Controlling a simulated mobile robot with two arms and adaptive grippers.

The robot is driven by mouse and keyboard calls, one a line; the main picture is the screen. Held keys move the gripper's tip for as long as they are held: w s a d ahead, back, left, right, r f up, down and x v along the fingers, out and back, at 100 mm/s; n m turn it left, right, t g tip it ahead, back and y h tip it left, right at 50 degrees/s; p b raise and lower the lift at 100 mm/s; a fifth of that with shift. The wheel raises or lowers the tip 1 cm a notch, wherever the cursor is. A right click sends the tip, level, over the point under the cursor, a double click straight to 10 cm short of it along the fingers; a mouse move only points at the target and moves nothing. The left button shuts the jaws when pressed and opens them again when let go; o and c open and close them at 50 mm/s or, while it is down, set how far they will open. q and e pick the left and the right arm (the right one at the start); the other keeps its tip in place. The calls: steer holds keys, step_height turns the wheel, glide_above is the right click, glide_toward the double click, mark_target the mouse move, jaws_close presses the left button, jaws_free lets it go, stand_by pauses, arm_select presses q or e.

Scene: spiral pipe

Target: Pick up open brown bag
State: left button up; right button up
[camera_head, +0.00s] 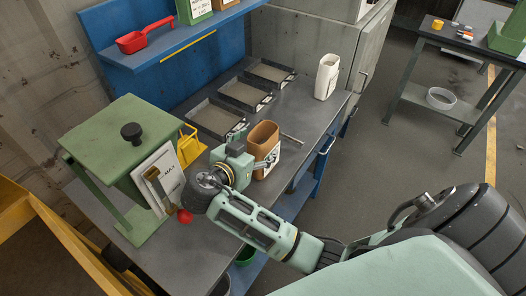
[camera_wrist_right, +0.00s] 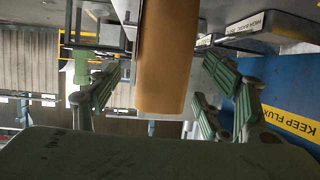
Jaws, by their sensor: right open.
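The open brown bag (camera_head: 263,136) stands upright on the grey workbench (camera_head: 210,262), with its top open and a white label low on its side. My right gripper (camera_head: 266,162) is at the bag's near left side and hides part of its lower body. In the right wrist view, the brown bag (camera_wrist_right: 167,60) shows between the spread green fingers of the gripper (camera_wrist_right: 160,85), with a gap on each side. The gripper is open and the bag is not clamped. My left gripper is not in view.
A green hopper (camera_head: 122,141) stands to the left, with a yellow bracket (camera_head: 190,146) behind the gripper. Several black-framed trays (camera_head: 218,118) line the bench's back. A white container (camera_head: 327,76) stands at the far right end. A thin rod (camera_head: 291,138) lies beside the bag.

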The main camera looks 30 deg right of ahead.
steer(key=p+x, duration=0.1)
steer(key=x, duration=0.3)
steer(key=shift+s+d, duration=0.15)
steer(key=shift+d, duration=0.1)
steer(key=shift+c, duration=0.4)
steer(key=c, duration=1.7)
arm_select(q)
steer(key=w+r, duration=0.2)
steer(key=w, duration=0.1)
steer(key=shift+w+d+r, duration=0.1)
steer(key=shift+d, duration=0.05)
arm_select(e)
jaws_close()
steer(key=shift+r, duration=0.1)
